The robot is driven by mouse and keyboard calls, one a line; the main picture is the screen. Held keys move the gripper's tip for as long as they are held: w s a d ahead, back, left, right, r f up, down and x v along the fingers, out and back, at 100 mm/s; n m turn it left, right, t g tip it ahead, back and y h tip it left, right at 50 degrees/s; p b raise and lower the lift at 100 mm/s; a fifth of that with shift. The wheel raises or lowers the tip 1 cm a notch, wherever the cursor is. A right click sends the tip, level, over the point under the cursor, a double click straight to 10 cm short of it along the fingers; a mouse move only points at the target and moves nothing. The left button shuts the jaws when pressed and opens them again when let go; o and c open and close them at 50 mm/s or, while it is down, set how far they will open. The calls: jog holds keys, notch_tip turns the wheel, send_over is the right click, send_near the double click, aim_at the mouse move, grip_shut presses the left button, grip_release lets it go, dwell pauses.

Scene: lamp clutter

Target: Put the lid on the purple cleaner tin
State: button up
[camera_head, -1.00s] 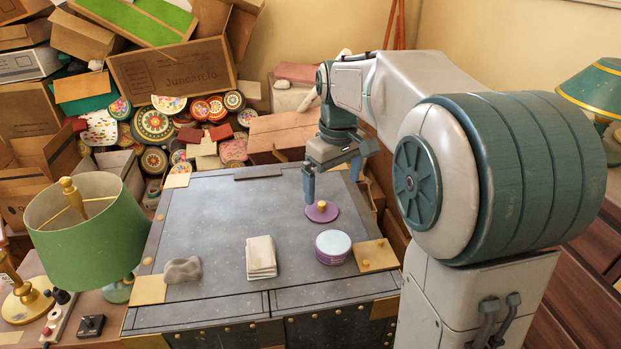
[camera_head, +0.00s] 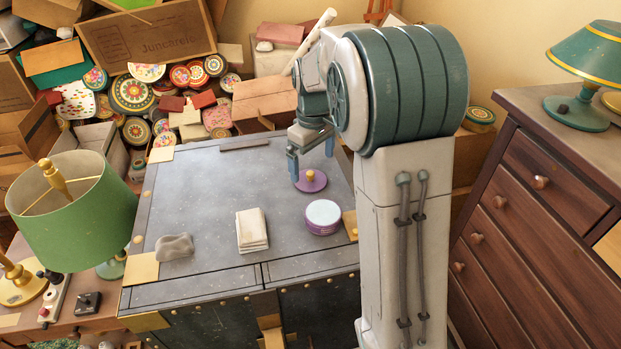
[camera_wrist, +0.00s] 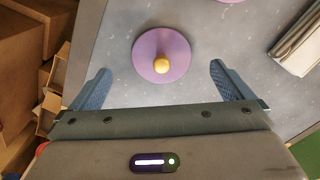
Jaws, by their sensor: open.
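The purple lid (camera_head: 311,181) with a yellow knob lies flat on the grey trunk top, behind the tin. It also shows in the wrist view (camera_wrist: 150,58), ahead of and between my fingers. The purple cleaner tin (camera_head: 323,218) stands upright on the trunk, in front of the lid, with a pale top face. Its edge shows at the top of the wrist view (camera_wrist: 235,1). My gripper (camera_head: 311,160) is open and empty, just behind and above the lid. Both blue fingers are spread wide in the wrist view (camera_wrist: 160,90), and the lid is not between the tips.
A folded cloth stack (camera_head: 252,230) and a grey lump (camera_head: 175,247) lie left of the tin on the trunk top (camera_head: 200,200). A green lamp (camera_head: 75,215) stands at the left. Boxes and tins are piled behind. A dresser (camera_head: 530,200) stands at the right.

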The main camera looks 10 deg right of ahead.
aim_at(312, 174)
notch_tip(312, 174, down, 4)
jog(key=shift+f+p, duration=0.2)
jog(key=shift+p, duration=0.2)
jog(key=c, duration=1.1)
jog(key=shift+o, duration=0.2)
jog(key=shift+r, duration=0.15)
